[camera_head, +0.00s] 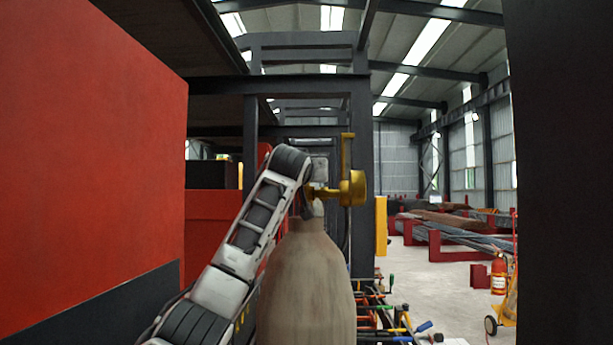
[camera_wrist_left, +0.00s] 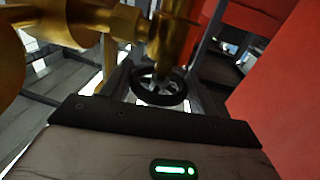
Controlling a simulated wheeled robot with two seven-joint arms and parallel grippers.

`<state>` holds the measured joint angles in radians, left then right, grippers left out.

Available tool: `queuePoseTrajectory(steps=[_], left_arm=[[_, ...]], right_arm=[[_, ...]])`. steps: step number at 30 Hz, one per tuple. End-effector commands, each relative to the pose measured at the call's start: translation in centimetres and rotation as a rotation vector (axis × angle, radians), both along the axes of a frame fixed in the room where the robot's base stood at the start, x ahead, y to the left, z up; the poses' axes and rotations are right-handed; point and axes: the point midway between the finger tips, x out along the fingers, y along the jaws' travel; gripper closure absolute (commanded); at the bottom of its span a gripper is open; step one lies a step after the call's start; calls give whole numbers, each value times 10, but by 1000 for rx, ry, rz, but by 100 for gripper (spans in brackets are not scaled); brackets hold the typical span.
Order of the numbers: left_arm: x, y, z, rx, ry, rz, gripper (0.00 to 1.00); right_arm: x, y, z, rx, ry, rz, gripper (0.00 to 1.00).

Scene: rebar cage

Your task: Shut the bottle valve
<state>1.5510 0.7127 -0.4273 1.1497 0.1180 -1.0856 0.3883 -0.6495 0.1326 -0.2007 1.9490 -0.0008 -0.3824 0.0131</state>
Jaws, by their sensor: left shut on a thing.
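A tall beige gas bottle (camera_head: 308,285) stands upright in front of me. On its neck sits a brass valve (camera_head: 352,188) with a side outlet and an upright brass part. In the left wrist view the brass valve body (camera_wrist_left: 172,38) is close up, with a black handwheel (camera_wrist_left: 160,87) at its end. My left gripper (camera_head: 307,203) reaches over from the left to the bottle's top, behind the valve. It is shut on the handwheel; its fingertips are mostly hidden. The handwheel is hidden in the head view. My right gripper is out of view.
A red panel (camera_head: 90,150) fills the left side, and a dark panel (camera_head: 560,170) the right. Colourful-handled tools (camera_head: 400,325) lie beside the bottle. A red extinguisher (camera_head: 498,274) on a yellow cart stands right, near rebar racks. The floor between is open.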

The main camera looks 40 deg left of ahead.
Motion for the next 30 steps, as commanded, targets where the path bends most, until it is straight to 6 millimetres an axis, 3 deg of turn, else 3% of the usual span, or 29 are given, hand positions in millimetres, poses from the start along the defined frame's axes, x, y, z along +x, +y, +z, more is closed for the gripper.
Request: queuePoseTrajectory(steps=[18, 30], left_arm=[[-2, 5, 1, -6, -4, -566, 62], [-1, 4, 1, -4, -2, -780, 62]], right_arm=[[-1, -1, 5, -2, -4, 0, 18], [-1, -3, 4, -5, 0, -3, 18]])
